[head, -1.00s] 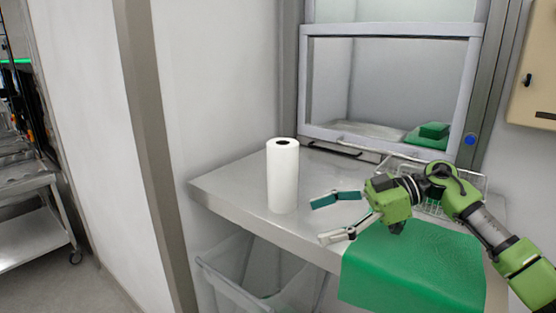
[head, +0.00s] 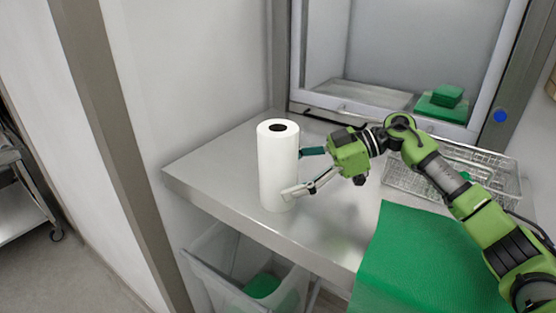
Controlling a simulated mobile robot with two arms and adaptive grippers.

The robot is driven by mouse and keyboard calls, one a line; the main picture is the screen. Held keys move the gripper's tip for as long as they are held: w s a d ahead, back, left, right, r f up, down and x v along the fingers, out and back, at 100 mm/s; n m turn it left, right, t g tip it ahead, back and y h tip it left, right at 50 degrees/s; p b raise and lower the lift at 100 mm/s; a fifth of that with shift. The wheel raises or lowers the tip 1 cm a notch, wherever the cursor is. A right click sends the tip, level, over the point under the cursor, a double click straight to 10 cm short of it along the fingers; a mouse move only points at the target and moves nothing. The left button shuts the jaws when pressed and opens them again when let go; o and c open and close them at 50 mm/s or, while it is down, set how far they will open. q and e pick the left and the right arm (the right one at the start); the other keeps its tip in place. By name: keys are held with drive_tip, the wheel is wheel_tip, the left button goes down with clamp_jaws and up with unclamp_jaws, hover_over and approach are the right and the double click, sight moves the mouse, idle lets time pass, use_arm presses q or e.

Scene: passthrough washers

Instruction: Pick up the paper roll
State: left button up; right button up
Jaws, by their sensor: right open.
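The white paper roll (head: 276,165) stands upright on the metal counter (head: 225,170), near its left end. My right gripper (head: 294,172) is open at the roll's right side. One finger shows in front of the roll's lower right part, and the other reaches its right edge farther back, partly hidden behind the roll. I cannot tell whether either finger touches the roll. My left gripper is not in view.
A green cloth (head: 425,265) hangs over the counter's front edge at the right. A wire basket (head: 485,170) stands behind my right arm. A bin (head: 225,268) is under the counter. Folded green cloths (head: 441,103) lie in the pass-through window. A wall is on the left.

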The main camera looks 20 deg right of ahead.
drive_tip(key=x, duration=0.2)
drive_tip(key=shift+w+a+f, duration=0.15)
drive_tip(key=shift+w+a, duration=0.05)
drive_tip(key=shift+w, duration=0.05)
drive_tip(key=shift+s, duration=0.1)
drive_tip(key=c, duration=1.5)
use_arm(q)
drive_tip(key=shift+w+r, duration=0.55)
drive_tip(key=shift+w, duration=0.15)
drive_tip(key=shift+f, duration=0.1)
use_arm(e)
drive_tip(key=shift+r, duration=0.2)
